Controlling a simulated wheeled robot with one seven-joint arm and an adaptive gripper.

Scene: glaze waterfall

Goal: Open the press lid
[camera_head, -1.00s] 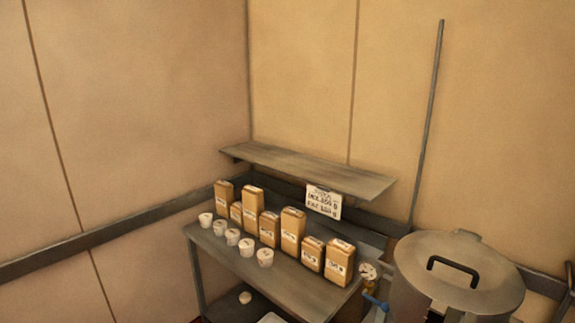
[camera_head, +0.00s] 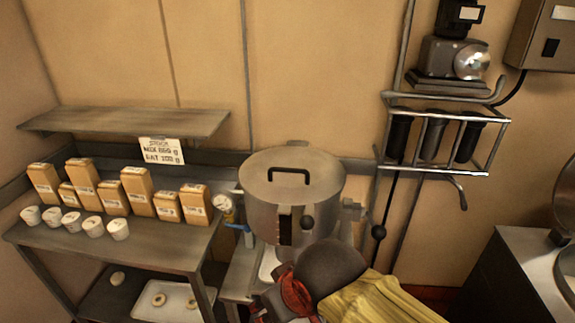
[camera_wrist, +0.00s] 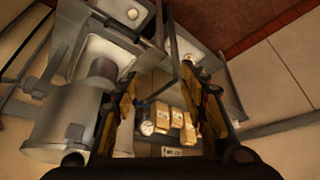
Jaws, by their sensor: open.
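The press is a large round metal vessel (camera_head: 262,218) with a gauge and a blue-handled valve at its left. Its flat metal lid (camera_head: 322,180) lies level on top, closed, with a dark arched handle (camera_head: 289,171). A dark knob (camera_head: 307,222) and a black upright part show on its front. My arm, with a yellow sleeve, reaches in from the bottom of the head view, in front of the press. In the wrist view my gripper (camera_wrist: 170,105) has its fingers spread, with nothing between them. The press body (camera_wrist: 65,125) fills the left there, apart from the fingers.
A metal table (camera_head: 150,245) at left holds paper bags (camera_head: 138,190) and small white cups (camera_head: 94,227), with a shelf (camera_head: 125,122) and a sign (camera_head: 161,151) above. A pipe rack (camera_head: 440,140) hangs on the wall at right. A metal counter (camera_head: 510,280) stands far right.

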